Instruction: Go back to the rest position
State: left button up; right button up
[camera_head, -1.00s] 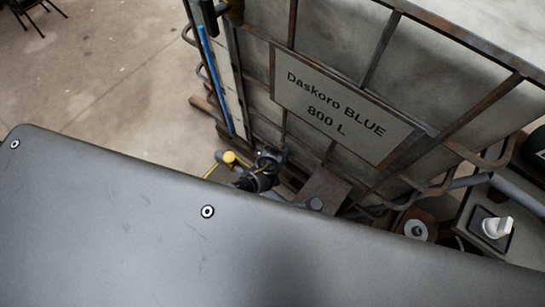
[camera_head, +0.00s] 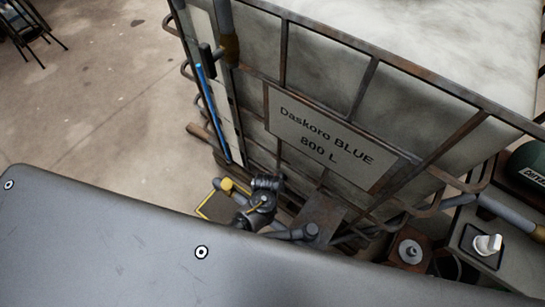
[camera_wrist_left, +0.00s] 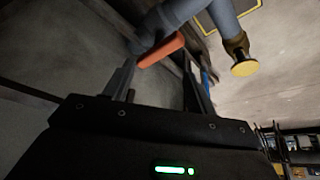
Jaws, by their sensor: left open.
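My left gripper (camera_wrist_left: 158,68) shows in the left wrist view with its two dark fingers apart and nothing held between them. An orange handle (camera_wrist_left: 161,50) on a grey pipe fitting lies just beyond the fingertips; I cannot tell the exact gap. A yellow-capped fitting (camera_wrist_left: 244,67) is to the right of it. In the head view the dark valve (camera_head: 262,198) with a yellow knob (camera_head: 227,184) sits at the foot of the vat. Neither gripper shows in the head view, and the right one is in no frame.
The caged vat (camera_head: 400,75) carries a sign (camera_head: 330,140) reading "Daskoro BLUE 800 L". A blue level tube (camera_head: 212,110) runs up its left edge. Bare floor (camera_head: 100,90) lies at the left.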

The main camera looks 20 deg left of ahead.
pick_arm(q)
jog(key=shift+m+g, duration=0.3)
jog(key=shift+m, duration=0.5)
jog(key=s+a+f, duration=0.1)
jog(key=s+f, duration=0.1)
jog(key=s+a+f, duration=0.2)
jog(key=f, duration=0.1)
jog(key=s+a+f, duration=0.1)
jog(key=s+f, duration=0.1)
jog(key=shift+s+a+f, duration=0.3)
jog(key=shift+s+f, duration=0.05)
jog(key=s+a+f+m+g, duration=0.1)
jog(key=s+a+f, duration=0.2)
jog(key=s, duration=0.7)
jog(key=s+a+f+m+g, duration=0.1)
jog(key=s+a+f, duration=0.3)
jog(key=s, duration=0.6)
jog(key=s+a+f+m+h, duration=0.1)
jog(key=s+a+f, duration=0.3)
jog(key=s, duration=0.6)
notch_tip(320, 180, down, 2)
jog(key=shift+a+g, duration=0.15)
jog(key=shift+g, duration=0.25)
jog(key=shift+s, duration=0.1)
